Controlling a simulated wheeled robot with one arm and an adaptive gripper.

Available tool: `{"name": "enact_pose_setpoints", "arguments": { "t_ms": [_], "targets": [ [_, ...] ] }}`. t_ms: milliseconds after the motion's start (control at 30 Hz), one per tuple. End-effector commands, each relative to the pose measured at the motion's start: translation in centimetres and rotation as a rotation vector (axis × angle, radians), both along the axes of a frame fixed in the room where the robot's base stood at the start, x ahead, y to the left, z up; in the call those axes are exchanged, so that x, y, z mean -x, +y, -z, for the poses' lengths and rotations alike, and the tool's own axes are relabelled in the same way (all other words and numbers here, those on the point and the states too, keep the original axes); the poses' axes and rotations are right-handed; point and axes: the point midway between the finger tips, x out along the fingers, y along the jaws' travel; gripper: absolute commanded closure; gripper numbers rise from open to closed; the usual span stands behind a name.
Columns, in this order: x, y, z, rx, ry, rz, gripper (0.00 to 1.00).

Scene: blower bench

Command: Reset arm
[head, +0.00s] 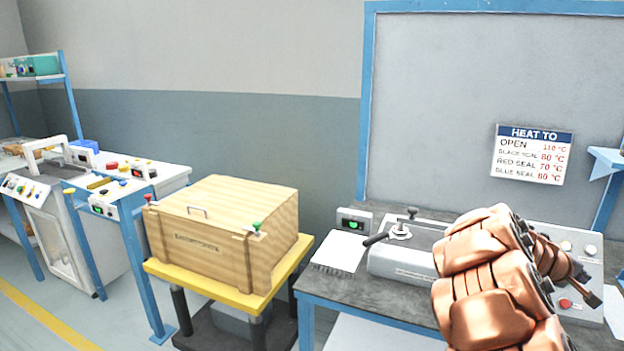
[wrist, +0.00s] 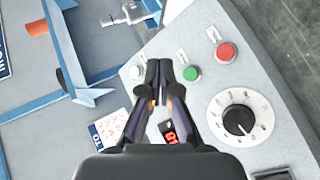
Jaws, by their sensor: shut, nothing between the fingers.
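My gripper (head: 588,292) is at the right of the head view, at the end of my copper-coloured arm, over the control box (head: 585,240) on the bench. In the wrist view my gripper (wrist: 159,72) has its two dark fingers together with nothing between them. The fingertips are over the panel, between a white button (wrist: 135,72) and a green button (wrist: 191,73). A red button (wrist: 225,52) and a black-and-white dial (wrist: 240,118) are to the right. I cannot tell whether the fingertips touch the panel.
A grey device with a lever (head: 398,262) stands on the bench (head: 335,287), beside a small green-display box (head: 353,220). A wooden crate (head: 225,230) sits on a yellow-topped stand (head: 205,286). A temperature sign (head: 533,154) hangs behind. Another workstation (head: 140,175) stands at left.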

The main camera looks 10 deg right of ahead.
Motion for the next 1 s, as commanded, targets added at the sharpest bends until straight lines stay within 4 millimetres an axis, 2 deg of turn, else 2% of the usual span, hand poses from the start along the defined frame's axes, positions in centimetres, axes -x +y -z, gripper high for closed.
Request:
{"name": "enact_pose_setpoints", "arguments": {
  "t_ms": [167,300,433,667,867,1000],
  "targets": [
    [1.5,3.4,-3.7,-0.015,-0.050,0.067,1.00],
    [3.7,8.0,-6.3,-0.069,-0.103,0.145,1.00],
    [5.6,12.8,-7.4,-0.153,-0.144,0.200,1.00],
    [9.1,22.5,-7.0,-0.362,-0.168,0.253,1.00],
    [12.3,32.1,-5.5,-0.587,-0.127,0.241,1.00],
    [15.0,39.3,-4.5,-0.755,-0.058,0.200,1.00]
  ]
}}
